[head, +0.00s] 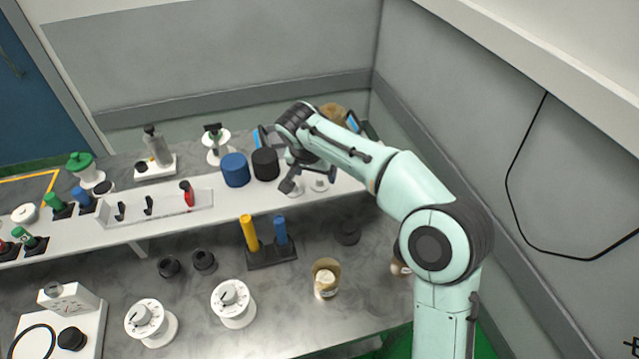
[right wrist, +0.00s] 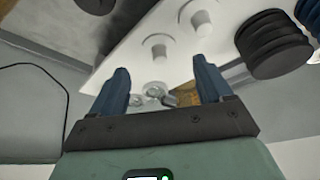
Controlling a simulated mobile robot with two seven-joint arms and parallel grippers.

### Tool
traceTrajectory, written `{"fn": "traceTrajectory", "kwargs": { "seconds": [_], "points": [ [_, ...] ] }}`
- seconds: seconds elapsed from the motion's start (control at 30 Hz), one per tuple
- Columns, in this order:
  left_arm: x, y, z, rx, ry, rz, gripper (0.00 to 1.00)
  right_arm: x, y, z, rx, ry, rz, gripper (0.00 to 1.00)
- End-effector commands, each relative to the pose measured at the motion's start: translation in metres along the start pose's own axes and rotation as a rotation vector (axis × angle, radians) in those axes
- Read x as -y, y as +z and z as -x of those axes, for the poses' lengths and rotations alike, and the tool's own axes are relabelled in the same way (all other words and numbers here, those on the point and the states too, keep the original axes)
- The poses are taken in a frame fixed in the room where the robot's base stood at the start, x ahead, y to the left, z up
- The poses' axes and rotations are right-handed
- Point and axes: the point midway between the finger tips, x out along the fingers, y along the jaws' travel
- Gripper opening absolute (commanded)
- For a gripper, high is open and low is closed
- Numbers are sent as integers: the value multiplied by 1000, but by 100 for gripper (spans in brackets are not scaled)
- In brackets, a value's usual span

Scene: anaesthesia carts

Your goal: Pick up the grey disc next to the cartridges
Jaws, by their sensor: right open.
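Two pale grey discs with short pegs stand at the right end of the white shelf; the right one (head: 320,185) and the left one (head: 294,189) are close together. In the right wrist view one disc (right wrist: 158,46) shows ahead of the fingers and the other (right wrist: 199,20) lies beyond it. A blue cylinder (head: 235,170) and a black ribbed cylinder (head: 265,164), likely the cartridges, stand left of them. My right gripper (head: 307,173) is over this shelf end, partly hidden by its own arm. Its blue fingers (right wrist: 165,85) are apart and empty. My left gripper is not seen.
The white shelf (head: 225,212) crosses above a grey worktop. Below are a yellow and blue cylinder in a black holder (head: 270,255), a dark disc (head: 347,232), an amber jar (head: 326,280) and white dials (head: 233,304). A wall (head: 510,90) bounds the right side.

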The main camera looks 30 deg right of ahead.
Motion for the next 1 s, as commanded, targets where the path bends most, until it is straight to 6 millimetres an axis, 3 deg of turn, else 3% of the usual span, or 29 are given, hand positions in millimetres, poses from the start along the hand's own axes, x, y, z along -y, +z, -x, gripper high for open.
{"fn": "traceTrajectory", "kwargs": {
  "seconds": [0.17, 0.43, 0.73, 0.77, 0.9, 1.0],
  "points": [
    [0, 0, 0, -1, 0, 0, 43, 0, 0, -13, 1, 1, 0, 79],
    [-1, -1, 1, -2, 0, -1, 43, -2, -1, -51, 1, 0, 0, 79],
    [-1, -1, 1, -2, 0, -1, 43, -2, -1, -56, 0, -2, 0, 79],
    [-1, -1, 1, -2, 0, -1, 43, -2, -1, -56, 0, -2, 0, 72],
    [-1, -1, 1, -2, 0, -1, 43, -2, -1, -56, 0, -1, 0, 27],
    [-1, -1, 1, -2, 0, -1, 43, -2, -1, -56, 0, -2, 0, 24]
  ]
}}
